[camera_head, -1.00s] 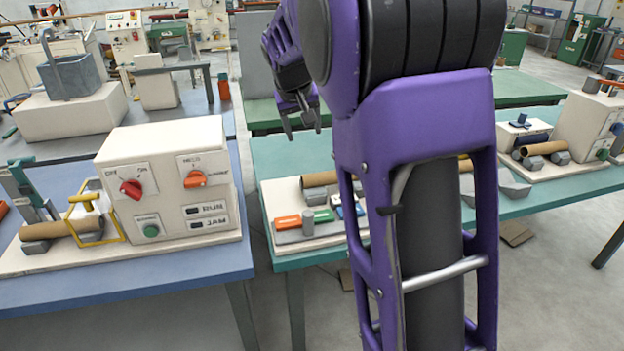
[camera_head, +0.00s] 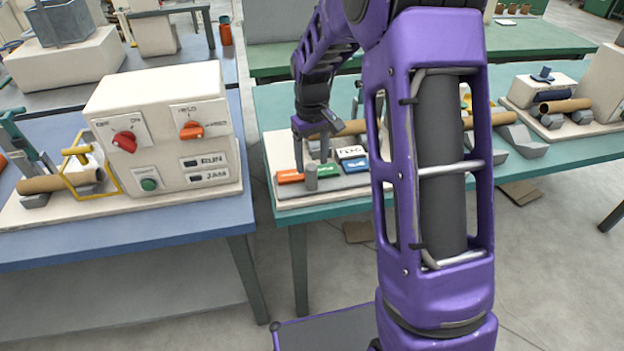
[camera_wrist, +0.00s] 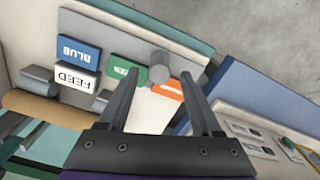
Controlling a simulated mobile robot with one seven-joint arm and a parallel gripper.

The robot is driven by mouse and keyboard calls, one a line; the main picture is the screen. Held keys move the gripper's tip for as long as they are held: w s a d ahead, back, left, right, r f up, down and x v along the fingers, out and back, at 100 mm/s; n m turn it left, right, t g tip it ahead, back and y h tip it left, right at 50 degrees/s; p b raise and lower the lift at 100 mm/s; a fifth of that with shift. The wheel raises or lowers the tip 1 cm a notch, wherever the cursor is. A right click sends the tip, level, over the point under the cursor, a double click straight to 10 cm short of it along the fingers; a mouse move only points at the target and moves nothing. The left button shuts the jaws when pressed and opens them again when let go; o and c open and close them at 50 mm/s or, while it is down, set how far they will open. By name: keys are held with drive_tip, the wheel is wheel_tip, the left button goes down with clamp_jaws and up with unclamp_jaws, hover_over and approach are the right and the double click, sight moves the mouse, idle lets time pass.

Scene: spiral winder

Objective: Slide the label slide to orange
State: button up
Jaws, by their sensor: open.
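The label slide's grey round knob (camera_head: 311,178) stands upright on a grey strip on the cream board (camera_head: 280,155), by the gap between the orange label (camera_head: 290,177) and the green label (camera_head: 328,170). The blue label (camera_head: 354,165) is at the right end. In the wrist view the knob (camera_wrist: 160,62) shows between the green label (camera_wrist: 128,71) and the orange label (camera_wrist: 168,90). My gripper (camera_wrist: 160,76) is open, its fingers on either side of the knob in that view. In the head view my gripper (camera_head: 311,152) is just above and behind the knob. I cannot tell whether it touches.
A white FEED plate (camera_wrist: 76,84) sits beside the blue label (camera_wrist: 80,52). A brown tube (camera_head: 322,129) lies behind my gripper. A control box (camera_head: 165,130) with red and orange knobs stands on the blue table to the left. A floor gap separates the tables.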

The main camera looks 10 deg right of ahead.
sight(312, 178)
wheel_tip(312, 178, down, 7)
drive_tip(key=shift+r, duration=0.2)
clamp_jaws()
idle(0.4)
idle(1.1)
